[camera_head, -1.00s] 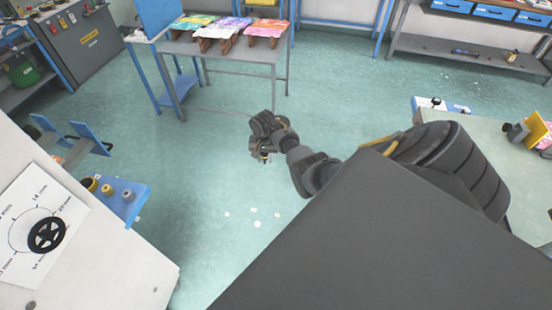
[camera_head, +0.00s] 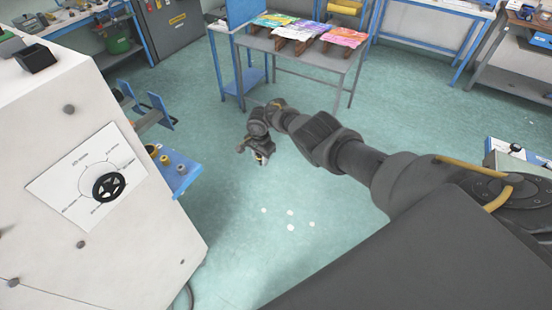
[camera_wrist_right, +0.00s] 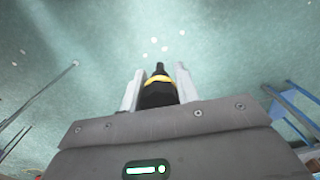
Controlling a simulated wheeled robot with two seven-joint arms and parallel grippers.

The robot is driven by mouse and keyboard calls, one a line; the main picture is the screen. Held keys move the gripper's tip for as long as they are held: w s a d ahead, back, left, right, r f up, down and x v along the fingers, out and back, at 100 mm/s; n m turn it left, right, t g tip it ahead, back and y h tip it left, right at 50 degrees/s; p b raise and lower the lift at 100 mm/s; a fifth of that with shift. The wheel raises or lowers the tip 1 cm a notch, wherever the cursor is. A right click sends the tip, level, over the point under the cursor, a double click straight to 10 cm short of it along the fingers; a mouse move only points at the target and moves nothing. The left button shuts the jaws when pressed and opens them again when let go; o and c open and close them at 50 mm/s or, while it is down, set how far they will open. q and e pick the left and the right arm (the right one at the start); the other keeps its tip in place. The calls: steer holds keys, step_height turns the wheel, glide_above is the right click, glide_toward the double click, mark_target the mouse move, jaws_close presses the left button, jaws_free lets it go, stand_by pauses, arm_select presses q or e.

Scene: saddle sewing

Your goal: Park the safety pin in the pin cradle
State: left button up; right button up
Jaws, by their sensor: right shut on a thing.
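My right gripper (camera_head: 262,157) hangs over the open floor in the head view, with a small part showing a yellow band at its tip. In the right wrist view, its two pale fingers (camera_wrist_right: 159,88) are shut on a black piece with a yellow band (camera_wrist_right: 158,92), which I take to be the safety pin. The pin points away from the palm, and its lower end is hidden by the gripper body. I cannot make out the pin cradle for sure. My left gripper is not in view.
A white machine (camera_head: 70,130) with a black dial knob (camera_head: 109,186) stands at the left. A blue bracket with small cylinders (camera_head: 180,172) juts from its side. A table with colourful sheets (camera_head: 310,58) stands at the back. Floor between is clear except small white scraps.

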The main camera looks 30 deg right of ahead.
steer(key=a+r+n, duration=0.5)
steer(key=a+r, duration=1.5)
steer(key=r, duration=0.1)
steer(key=s+a+r+n, duration=1)
steer(key=a+n, duration=0.1)
steer(key=a, duration=0.1)
steer(key=s+n, duration=0.4)
steer(key=s, duration=0.2)
steer(key=s+d+f+n+b, duration=0.1)
steer(key=s+d+f+n, duration=0.25)
steer(key=d, duration=0.45)
step_height(320, 180, down, 14)
steer(key=d+b, duration=0.2)
steer(key=b, duration=1.1)
steer(key=shift+s+d, duration=0.35)
